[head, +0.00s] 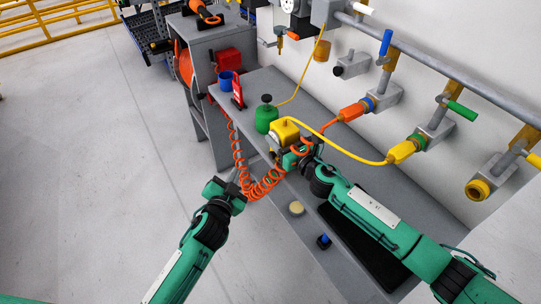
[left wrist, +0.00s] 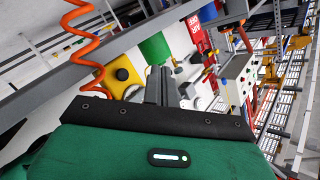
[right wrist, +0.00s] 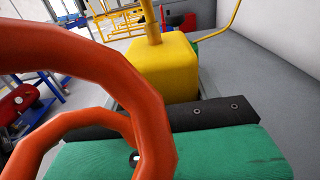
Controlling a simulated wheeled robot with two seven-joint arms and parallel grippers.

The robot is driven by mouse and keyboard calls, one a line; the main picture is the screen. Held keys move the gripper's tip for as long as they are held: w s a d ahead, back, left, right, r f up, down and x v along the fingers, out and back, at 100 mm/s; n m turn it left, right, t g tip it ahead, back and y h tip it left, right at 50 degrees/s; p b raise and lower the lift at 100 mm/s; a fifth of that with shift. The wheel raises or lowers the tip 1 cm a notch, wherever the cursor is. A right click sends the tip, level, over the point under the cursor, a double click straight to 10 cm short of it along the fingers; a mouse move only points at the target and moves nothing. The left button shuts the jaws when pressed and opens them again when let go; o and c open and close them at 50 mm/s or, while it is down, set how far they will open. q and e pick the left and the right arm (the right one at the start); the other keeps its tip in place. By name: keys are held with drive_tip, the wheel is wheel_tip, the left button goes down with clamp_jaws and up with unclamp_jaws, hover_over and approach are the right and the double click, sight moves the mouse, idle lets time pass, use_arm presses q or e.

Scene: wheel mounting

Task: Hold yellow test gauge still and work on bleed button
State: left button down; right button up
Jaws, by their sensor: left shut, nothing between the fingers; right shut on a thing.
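The yellow test gauge (head: 285,131) is a yellow block above the bench's front edge, with a yellow hose joined to it. My right gripper (head: 294,150) is shut on it; in the right wrist view the yellow block (right wrist: 163,68) sits between the fingers. In the left wrist view the gauge (left wrist: 122,84) shows a dark round spot on a yellow face; I cannot tell whether this is the bleed button. My left gripper (head: 238,178) is shut and empty, apart from the gauge, lower and to its left. Its closed fingers (left wrist: 160,86) point toward the gauge area.
An orange coiled hose (head: 240,165) hangs between my grippers and crosses the right wrist view (right wrist: 150,120). A green canister (head: 266,118), a blue cup (head: 228,82) and a red sign stand on the bench. Wall fittings with orange (head: 350,112) and yellow (head: 402,151) connectors are at right.

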use_arm(q)
drive_tip(key=shift+w+d, duration=0.1)
drive_tip(key=w+d, duration=0.5)
drive_tip(key=d, duration=0.2)
idle(0.4)
idle(2.0)
drive_tip(key=shift+w+d, duration=0.25)
drive_tip(key=shift+d, duration=0.05)
drive_tip(key=shift+w+d+r, duration=0.1)
drive_tip(key=shift+w+d, duration=0.25)
drive_tip(key=shift+d, duration=0.2)
idle(2.1)
drive_tip(key=shift+s+a, duration=0.65)
drive_tip(key=shift+a, duration=0.25)
drive_tip(key=shift+s+a, duration=0.75)
drive_tip(key=shift+a, duration=0.3)
drive_tip(key=shift+s+a, duration=0.7)
drive_tip(key=shift+a, duration=0.3)
